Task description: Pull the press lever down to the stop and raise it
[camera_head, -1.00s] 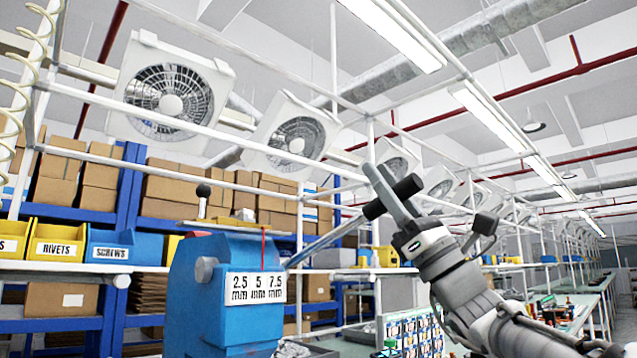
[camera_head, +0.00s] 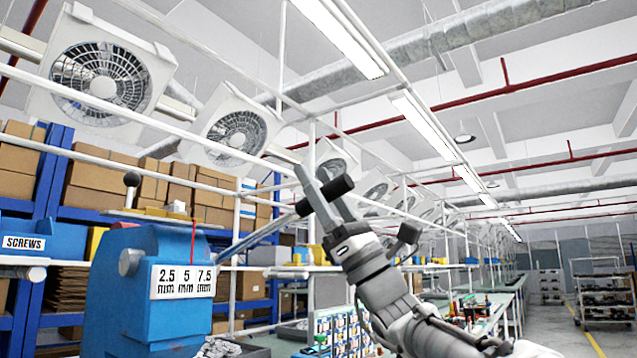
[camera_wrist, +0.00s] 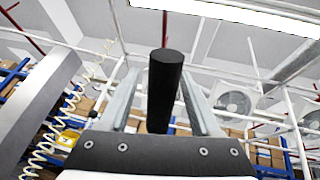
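The press (camera_head: 150,290) is a blue machine at the lower left of the head view, with a white label reading 2.5, 5 and 7.5 mm. Its lever (camera_head: 258,235) is a grey-blue rod slanting up to the right, ending in a black cylindrical grip (camera_head: 324,194). My gripper (camera_head: 308,176) is at that grip, with its fingers on either side. The wrist view shows the black grip (camera_wrist: 165,95) upright between the two grey fingers, with a gap visible beside it, clearest on the left. My gripper is open around the grip.
Blue shelving with cardboard boxes (camera_head: 95,185) and a blue SCREWS bin (camera_head: 32,240) stands behind the press at left. White frame rails and fans (camera_head: 100,80) are overhead. Workbenches (camera_head: 490,310) run along the right. A cart (camera_head: 605,300) stands at far right.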

